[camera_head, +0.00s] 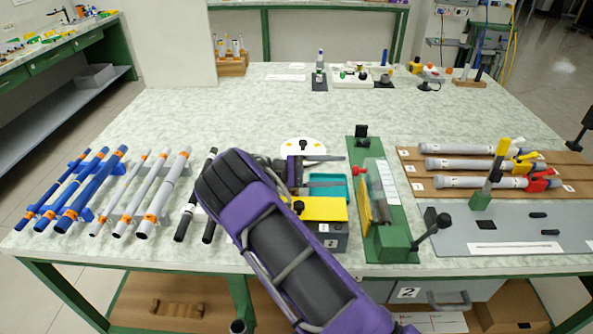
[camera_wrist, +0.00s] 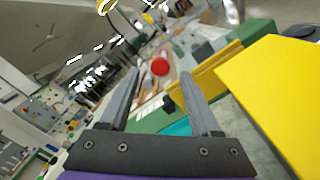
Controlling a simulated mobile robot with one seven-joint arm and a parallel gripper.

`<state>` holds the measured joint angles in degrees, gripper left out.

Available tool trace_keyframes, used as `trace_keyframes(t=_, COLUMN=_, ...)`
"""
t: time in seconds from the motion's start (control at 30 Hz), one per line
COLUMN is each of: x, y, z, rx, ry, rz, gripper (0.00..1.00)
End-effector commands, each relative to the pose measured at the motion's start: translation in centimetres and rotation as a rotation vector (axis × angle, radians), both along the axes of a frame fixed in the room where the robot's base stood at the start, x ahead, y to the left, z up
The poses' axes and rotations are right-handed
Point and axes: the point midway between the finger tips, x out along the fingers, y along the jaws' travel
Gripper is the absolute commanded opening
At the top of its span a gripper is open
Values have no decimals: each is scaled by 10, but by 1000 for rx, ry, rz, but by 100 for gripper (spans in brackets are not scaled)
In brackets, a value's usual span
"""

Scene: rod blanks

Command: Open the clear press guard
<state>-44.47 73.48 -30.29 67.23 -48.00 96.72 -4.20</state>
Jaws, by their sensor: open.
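The press (camera_head: 390,243) is a green stand on a long green base, right of the table's middle. Its clear guard (camera_head: 380,192) is a transparent panel at the press's upper part, and whether it is shut is hard to tell. A red knob (camera_head: 358,171) sits at the guard's left side. The knob also shows in the wrist view (camera_wrist: 160,66), ahead of and between the fingertips. My gripper (camera_head: 346,171) is open and empty, pointing right at the knob, with a small gap before it. In the wrist view my gripper (camera_wrist: 160,75) has both fingers apart.
A yellow-topped grey box (camera_head: 318,208) and a teal tray (camera_head: 330,188) lie just below my gripper. The box's yellow top fills the wrist view's right side (camera_wrist: 275,90). A black-knobbed lever (camera_head: 432,230) juts out right of the press. Grey rods (camera_head: 460,164) lie further right.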

Motion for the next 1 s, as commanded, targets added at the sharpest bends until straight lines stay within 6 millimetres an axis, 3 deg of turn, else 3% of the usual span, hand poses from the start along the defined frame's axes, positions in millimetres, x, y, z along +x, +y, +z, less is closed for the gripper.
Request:
trace_keyframes(t=0.2, x=1, y=53, z=-5, rx=1, ry=-2, rz=5, gripper=64)
trace_keyframes(t=0.53, x=1, y=110, z=-8, rx=0, ry=-2, rz=3, gripper=64)
trace_keyframes(t=1.0, x=1, y=133, z=-7, rx=-3, ry=-7, rz=-11, gripper=64)
